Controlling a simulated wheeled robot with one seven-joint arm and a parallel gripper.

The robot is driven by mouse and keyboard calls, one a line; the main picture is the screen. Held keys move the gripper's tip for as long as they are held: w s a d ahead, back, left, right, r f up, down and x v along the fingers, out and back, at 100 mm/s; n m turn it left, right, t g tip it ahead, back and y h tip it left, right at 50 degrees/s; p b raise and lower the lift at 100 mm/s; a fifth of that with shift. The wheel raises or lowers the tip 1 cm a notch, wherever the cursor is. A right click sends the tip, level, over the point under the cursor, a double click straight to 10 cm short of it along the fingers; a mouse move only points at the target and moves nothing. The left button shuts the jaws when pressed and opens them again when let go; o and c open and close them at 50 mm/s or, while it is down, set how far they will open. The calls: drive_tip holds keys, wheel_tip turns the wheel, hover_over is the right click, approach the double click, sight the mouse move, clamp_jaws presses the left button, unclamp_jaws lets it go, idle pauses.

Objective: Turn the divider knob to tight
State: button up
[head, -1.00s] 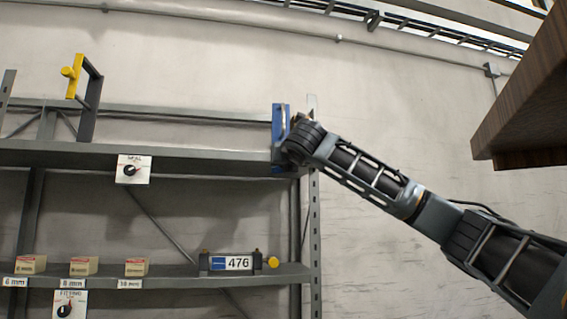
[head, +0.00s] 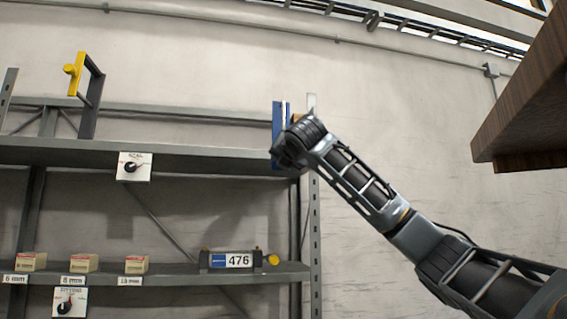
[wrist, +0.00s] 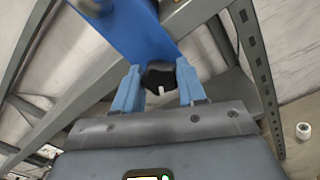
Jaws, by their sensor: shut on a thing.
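The divider is a blue upright panel (head: 277,122) at the right end of the upper shelf, and it also shows at the top of the wrist view (wrist: 130,28). A black knob (wrist: 160,72) with a white pointer mark is at the panel's lower end in the wrist view. My gripper (wrist: 158,80) has its two light-blue fingers on either side of the knob, shut on it. In the head view my gripper (head: 284,155) is at the panel, and my wrist hides the knob and the fingertips. I cannot read any tight marking.
The upper shelf (head: 200,158) carries a yellow-handled bracket (head: 78,75) at left and a dial plate (head: 133,167) on its edge. The lower shelf (head: 180,276) holds small boxes and a 476 unit (head: 230,260). A wooden overhang (head: 520,110) is at upper right.

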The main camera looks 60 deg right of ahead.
drive_tip(key=m+b, duration=0.1)
drive_tip(key=m, duration=0.3)
drive_tip(key=shift+w+f+m, duration=0.1)
drive_tip(key=shift+f+m, duration=0.05)
drive_tip(key=shift+m, duration=0.15)
drive_tip(key=m, duration=0.3)
drive_tip(key=shift+a+m, duration=0.1)
drive_tip(key=shift+m, duration=0.3)
drive_tip(key=m, duration=1.5)
drive_tip(key=shift+p, duration=0.4)
drive_tip(key=m+p, duration=0.1)
drive_tip(key=m, duration=0.5)
drive_tip(key=shift+m, duration=0.4)
drive_tip(key=o, duration=1.1)
drive_tip(key=shift+r, duration=0.25)
drive_tip(key=shift+c, duration=0.2)
